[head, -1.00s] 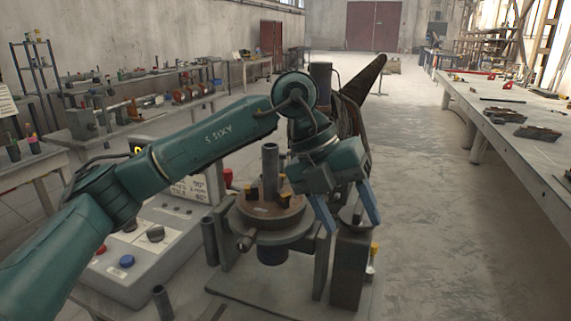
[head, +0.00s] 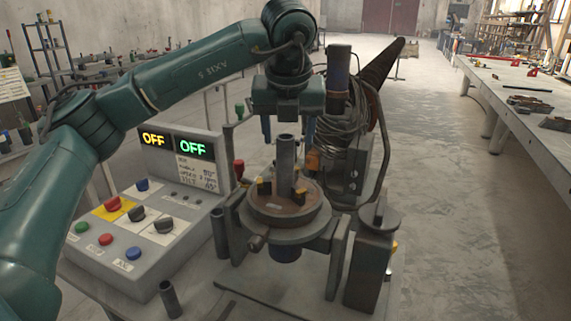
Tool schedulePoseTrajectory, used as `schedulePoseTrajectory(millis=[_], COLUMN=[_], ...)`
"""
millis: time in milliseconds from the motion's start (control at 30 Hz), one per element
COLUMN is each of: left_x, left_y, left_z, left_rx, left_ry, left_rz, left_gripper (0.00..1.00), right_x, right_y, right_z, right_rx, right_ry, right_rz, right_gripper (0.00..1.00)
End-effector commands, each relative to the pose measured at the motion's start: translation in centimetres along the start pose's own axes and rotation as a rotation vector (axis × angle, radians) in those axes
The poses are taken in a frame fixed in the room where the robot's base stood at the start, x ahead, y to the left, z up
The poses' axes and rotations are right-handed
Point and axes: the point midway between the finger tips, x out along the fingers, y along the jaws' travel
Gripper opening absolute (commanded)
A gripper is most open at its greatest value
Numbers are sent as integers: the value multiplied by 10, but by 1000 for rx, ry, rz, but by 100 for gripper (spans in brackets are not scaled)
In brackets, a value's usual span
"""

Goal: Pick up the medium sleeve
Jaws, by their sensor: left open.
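Another dark grey tube (head: 220,234) stands upright left of the positioner, beside the control box. A shorter open tube (head: 170,299) stands at the front. These tubes look like sleeves of different heights; I cannot tell for certain which is the medium one. My right gripper is not in view.
A control box (head: 125,250) with buttons and two OFF displays (head: 172,143) stands to the left. Yellow-tipped clamps surround the tube on the round table. A cable coil (head: 340,125) and dark cone (head: 382,68) are behind. A workbench (head: 530,95) runs along the right.

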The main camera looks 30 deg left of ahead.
Motion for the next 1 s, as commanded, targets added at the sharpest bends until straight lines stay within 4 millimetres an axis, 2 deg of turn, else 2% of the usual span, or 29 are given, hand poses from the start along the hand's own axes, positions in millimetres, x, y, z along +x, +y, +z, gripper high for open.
schedulePoseTrajectory(millis=[233,400,667,1000], left_x=[28,49,53,53], left_y=[7,7,6,6], left_z=[1,0,0,0], left_rx=[1,1,0,1], left_ry=[4,2,0,0], left_rz=[4,1,0,0], left_gripper=[58,58,58,32], right_x=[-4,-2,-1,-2], right_y=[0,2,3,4], right_z=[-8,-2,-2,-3], right_rx=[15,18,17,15], right_ry=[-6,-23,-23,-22], right_rz=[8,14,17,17], right_gripper=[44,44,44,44])
